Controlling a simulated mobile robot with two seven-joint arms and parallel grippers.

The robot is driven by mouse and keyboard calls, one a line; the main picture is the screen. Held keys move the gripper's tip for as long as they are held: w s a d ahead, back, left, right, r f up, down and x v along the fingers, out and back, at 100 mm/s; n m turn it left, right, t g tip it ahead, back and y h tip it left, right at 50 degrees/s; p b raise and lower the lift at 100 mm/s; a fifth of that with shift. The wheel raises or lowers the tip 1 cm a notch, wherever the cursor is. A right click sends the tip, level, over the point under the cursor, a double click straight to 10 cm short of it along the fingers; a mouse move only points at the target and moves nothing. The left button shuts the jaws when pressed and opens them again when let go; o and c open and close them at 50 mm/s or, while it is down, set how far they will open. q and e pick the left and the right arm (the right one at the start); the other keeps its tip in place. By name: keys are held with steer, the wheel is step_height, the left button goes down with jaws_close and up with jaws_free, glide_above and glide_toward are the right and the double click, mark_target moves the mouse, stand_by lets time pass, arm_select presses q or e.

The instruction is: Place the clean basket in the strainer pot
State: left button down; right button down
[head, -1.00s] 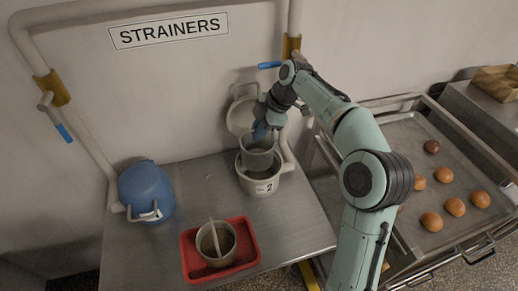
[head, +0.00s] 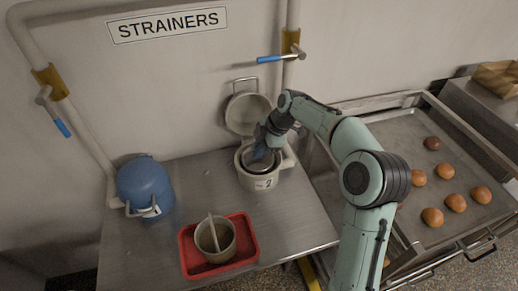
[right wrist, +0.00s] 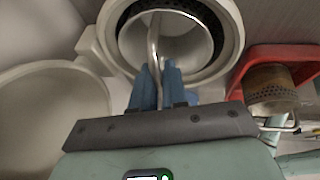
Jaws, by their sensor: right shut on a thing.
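The white strainer pot (head: 262,184) marked 2 stands at the back right of the steel table, its round lid (head: 247,113) swung open against the wall. The grey clean basket (head: 255,162) sits inside the pot's mouth, mostly below the rim. My right gripper (head: 263,150) is over the pot, its blue fingers shut on the basket's handle. In the right wrist view the fingers (right wrist: 162,88) close on the thin handle, and the basket (right wrist: 192,45) lies within the pot's rim (right wrist: 228,60). How deep the basket rests is hidden. My left gripper is not in view.
A second, brownish basket (head: 224,238) with a handle stands in a red tray (head: 190,262) at the table's front. A closed blue pot (head: 143,185) stands at the left. Pipes with blue-handled valves (head: 275,59) run along the wall. A bun rack (head: 400,150) is at the right.

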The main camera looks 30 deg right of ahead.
steer(key=shift+s+f, duration=0.1)
steer(key=shift+f, duration=0.1)
steer(key=c, duration=1.1)
jaws_free()
steer(key=shift+s+r, duration=0.1)
steer(key=shift+s, duration=0.05)
steer(key=shift+c, duration=0.2)
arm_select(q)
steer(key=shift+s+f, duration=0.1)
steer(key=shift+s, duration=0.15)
